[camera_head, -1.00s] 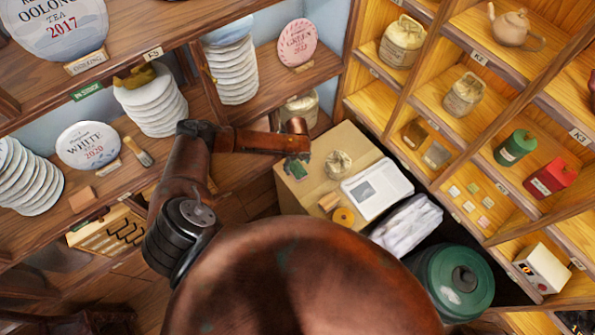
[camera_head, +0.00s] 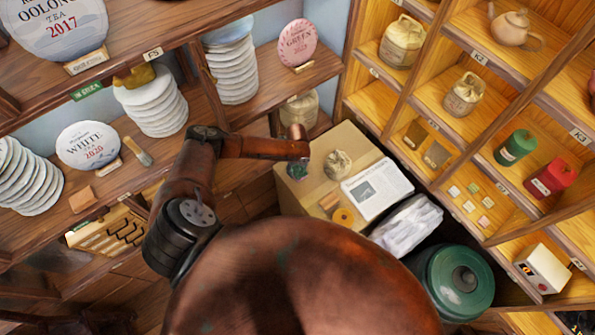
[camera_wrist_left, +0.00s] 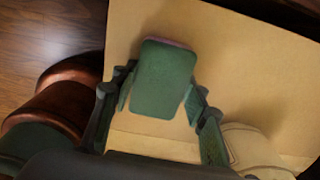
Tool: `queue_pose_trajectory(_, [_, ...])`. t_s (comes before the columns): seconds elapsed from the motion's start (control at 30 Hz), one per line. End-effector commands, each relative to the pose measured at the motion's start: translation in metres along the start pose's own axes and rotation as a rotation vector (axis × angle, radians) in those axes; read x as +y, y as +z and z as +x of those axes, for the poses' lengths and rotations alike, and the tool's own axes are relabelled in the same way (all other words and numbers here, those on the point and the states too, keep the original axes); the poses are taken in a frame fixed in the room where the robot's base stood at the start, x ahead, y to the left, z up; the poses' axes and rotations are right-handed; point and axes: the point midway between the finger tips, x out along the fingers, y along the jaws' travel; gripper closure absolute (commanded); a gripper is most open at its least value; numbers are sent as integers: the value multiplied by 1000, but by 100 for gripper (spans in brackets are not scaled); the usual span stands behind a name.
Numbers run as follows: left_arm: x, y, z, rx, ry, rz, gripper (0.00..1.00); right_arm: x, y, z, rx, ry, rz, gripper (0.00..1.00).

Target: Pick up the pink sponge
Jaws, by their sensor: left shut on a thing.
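A flat block with a green upper face and a thin pinkish edge, seemingly the pink sponge (camera_wrist_left: 164,78), sits between the fingers of my left gripper (camera_wrist_left: 160,97) in the left wrist view. The fingers are shut on its two sides. Its underside is hidden, so I cannot tell whether it touches the cardboard surface (camera_wrist_left: 225,70) below. In the head view, my left gripper (camera_head: 298,170) is over the left part of the cardboard box top (camera_head: 345,138), and the sponge is too small to make out there. My right gripper is not in view.
On the box are a wrapped round bundle (camera_head: 338,163), a printed white sheet (camera_head: 377,188), an orange roll (camera_head: 342,216) and a yellowish block (camera_head: 328,202). A white plastic bag (camera_head: 407,227) and a green canister (camera_head: 440,285) stand to the right. Shelves (camera_head: 270,78) rise behind.

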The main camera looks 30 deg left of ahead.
Motion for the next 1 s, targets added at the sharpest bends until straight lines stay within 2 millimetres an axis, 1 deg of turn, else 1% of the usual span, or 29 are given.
queue_pose_trajectory(0.37, [0, 0, -1, 0, 0, 0, 67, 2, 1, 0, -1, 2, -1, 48])
queue_pose_trajectory(0.53, [0, 0, -11, 0, 0, 0, 67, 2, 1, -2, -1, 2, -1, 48])
queue_pose_trajectory(0.67, [-1, 0, -32, 0, -2, 2, 67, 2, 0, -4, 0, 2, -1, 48])
queue_pose_trajectory(0.77, [7, -14, -50, 3, -1, 5, 67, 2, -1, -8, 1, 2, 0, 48])
queue_pose_trajectory(0.97, [25, -47, -95, 2, -3, 6, 67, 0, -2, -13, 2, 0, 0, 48])
queue_pose_trajectory(1.0, [31, -58, -98, 3, 1, 6, 67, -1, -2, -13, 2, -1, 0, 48])
